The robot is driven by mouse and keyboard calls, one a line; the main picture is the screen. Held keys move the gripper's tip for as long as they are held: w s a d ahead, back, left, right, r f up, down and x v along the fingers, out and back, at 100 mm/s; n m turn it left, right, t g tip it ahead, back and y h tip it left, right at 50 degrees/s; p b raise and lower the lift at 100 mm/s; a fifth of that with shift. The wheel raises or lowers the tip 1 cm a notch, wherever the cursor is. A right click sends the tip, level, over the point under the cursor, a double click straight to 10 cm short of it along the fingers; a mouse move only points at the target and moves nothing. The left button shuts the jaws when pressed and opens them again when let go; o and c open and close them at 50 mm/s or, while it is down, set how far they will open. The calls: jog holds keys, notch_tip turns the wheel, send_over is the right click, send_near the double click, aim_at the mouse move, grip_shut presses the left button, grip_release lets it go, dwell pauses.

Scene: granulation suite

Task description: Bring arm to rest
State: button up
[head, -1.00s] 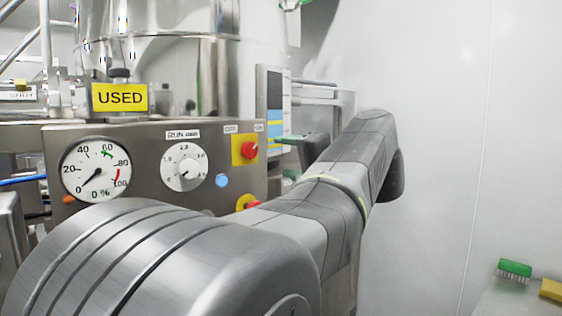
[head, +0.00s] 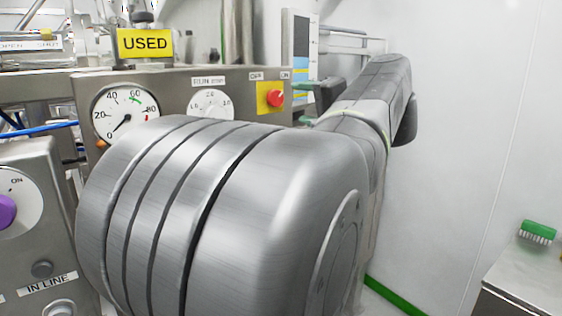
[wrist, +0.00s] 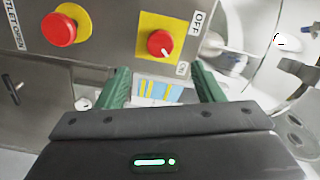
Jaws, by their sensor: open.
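My gripper (wrist: 160,92) shows in the wrist view with its two green fingers apart and nothing between them. In the head view my arm reaches forward and right across the control panel, and the gripper is mostly hidden behind the arm links. In the wrist view a red knob on a yellow plate (wrist: 160,43), marked OFF and ON, lies beyond the fingers, apart from them. A second red button (wrist: 59,29) is at the upper left. In the head view the red knob (head: 275,98) sits left of my forearm.
The panel carries a percent gauge (head: 126,112) and a dial (head: 211,104) partly behind my arm. A yellow USED sign (head: 145,43) stands above. A box with a purple knob (head: 5,211) is at left. A green brush (head: 538,231) lies on a bench (head: 535,275) at right.

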aim_at(277, 99)
jog(key=p+x, duration=0.1)
jog(key=x, duration=0.8)
jog(key=shift+w+a, duration=0.2)
jog(key=shift+w, duration=0.05)
jog(key=shift+d, duration=0.1)
